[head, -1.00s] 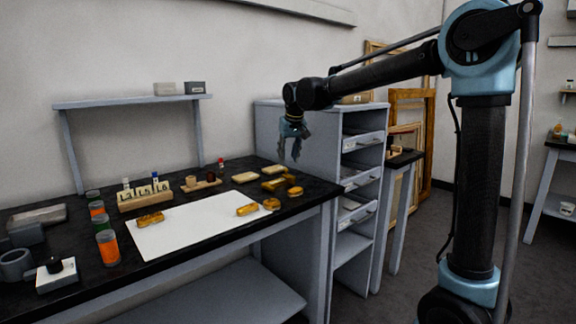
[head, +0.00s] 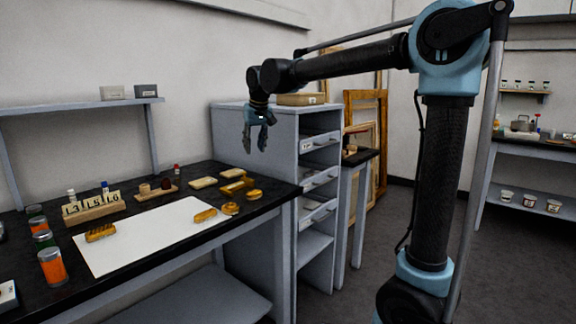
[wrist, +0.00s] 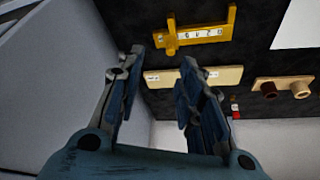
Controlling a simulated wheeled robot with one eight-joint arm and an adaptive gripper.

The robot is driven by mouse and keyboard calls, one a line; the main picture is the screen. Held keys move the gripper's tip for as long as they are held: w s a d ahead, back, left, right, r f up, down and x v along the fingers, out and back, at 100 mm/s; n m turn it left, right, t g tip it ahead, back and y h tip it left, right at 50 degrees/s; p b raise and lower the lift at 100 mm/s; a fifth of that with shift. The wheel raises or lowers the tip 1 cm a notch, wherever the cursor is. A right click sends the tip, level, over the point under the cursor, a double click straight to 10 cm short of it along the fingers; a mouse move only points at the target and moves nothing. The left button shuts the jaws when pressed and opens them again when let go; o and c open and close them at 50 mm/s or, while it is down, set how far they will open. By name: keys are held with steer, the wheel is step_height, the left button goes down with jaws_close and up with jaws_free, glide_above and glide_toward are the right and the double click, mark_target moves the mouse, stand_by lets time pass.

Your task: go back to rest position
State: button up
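My gripper (head: 255,137) hangs with its fingers pointing down, above the right end of the black workbench and in front of the grey drawer cabinet (head: 257,113). Its fingers are apart with nothing between them; the wrist view also shows the gripper (wrist: 165,58) open and empty. Several gilt pieces lie on the bench below, among them a gilt fragment (head: 205,216) on the white sheet (head: 150,240) and another (head: 101,233) at the sheet's left. In the wrist view a gilt piece with a label (wrist: 195,34) lies beyond the fingertips, apart from them.
The black workbench (head: 278,192) also bears a wooden block with L3, L5, L6 tags (head: 95,212) and jars (head: 52,266). The cabinet stands close to the gripper, with a box (head: 302,99) on top. Picture frames (head: 366,125) lean behind. Floor at right is clear.

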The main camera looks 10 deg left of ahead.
steer(key=s+d+f+m+h, duration=0.1)
steer(key=s+d+f, duration=0.15)
steer(key=d, duration=0.75)
steer(key=s+d+f+m, duration=0.1)
steer(key=s+d+f, duration=0.15)
steer(key=d, duration=0.75)
steer(key=s+d+f+m+h, duration=0.1)
steer(key=s+d+f, duration=0.15)
steer(key=d, duration=0.75)
steer(key=s+d+f+m+g, duration=0.1)
steer(key=s+d+f+m, duration=0.2)
steer(key=s+d+f, duration=1.3)
steer(key=s+f, duration=0.3)
steer(key=f, duration=0.1)
steer(key=shift+d+m+h, duration=0.3)
steer(key=shift+d+m, duration=0.05)
steer(key=shift+m, duration=0.05)
steer(key=shift+w+f, duration=0.15)
steer(key=shift+w, duration=0.25)
